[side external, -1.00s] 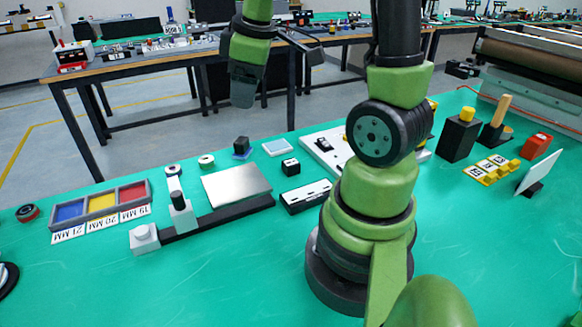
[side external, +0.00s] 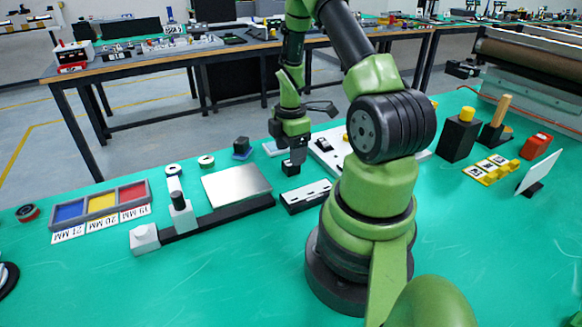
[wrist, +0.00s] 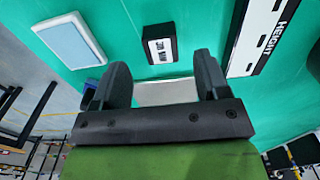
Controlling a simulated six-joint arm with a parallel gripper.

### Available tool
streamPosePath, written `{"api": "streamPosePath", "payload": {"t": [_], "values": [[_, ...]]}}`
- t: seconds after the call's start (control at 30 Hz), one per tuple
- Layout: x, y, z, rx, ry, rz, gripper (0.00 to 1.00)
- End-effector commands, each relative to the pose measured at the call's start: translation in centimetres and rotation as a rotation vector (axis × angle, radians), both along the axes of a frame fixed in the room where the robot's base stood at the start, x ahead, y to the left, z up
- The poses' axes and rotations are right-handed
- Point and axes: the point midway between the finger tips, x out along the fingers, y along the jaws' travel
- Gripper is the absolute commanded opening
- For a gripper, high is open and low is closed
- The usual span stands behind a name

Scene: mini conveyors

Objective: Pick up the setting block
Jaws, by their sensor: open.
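The setting block looks to be the small black block (side external: 290,169) with a white label on the green table. In the wrist view the block (wrist: 160,46) lies ahead of the fingers, between their lines, with dark print on its white face. My gripper (wrist: 160,72) is open with nothing between the fingertips. In the side view my gripper (side external: 297,158) points down just above and beside the block, partly overlapping it. Whether a finger touches the block cannot be told from the side.
A long black-and-white height gauge strip (side external: 306,196) lies close by; it also shows in the wrist view (wrist: 262,30). A pale blue pad (wrist: 72,42) lies on the other side. A metal plate (side external: 236,184) lies left.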

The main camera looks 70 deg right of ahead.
Motion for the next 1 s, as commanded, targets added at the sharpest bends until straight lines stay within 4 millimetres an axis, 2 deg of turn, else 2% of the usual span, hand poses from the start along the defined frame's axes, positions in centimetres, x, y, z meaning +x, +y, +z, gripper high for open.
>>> {"api": "streamPosePath", "payload": {"t": [0.1, 0.23, 0.57, 0.8, 1.0], "values": [[-0.2, 0.1, -2.0, 0.005, 0.004, -0.002, 0.68], [-0.2, 0.1, -3.7, 0.003, 0.001, 0.000, 0.68], [-0.2, 0.1, -4.3, 0.001, -0.001, -0.001, 0.68], [-0.2, 0.1, -4.3, 0.001, -0.001, -0.001, 0.13], [-0.1, 0.1, -4.3, 0.001, -0.001, -0.001, 0.12]]}}
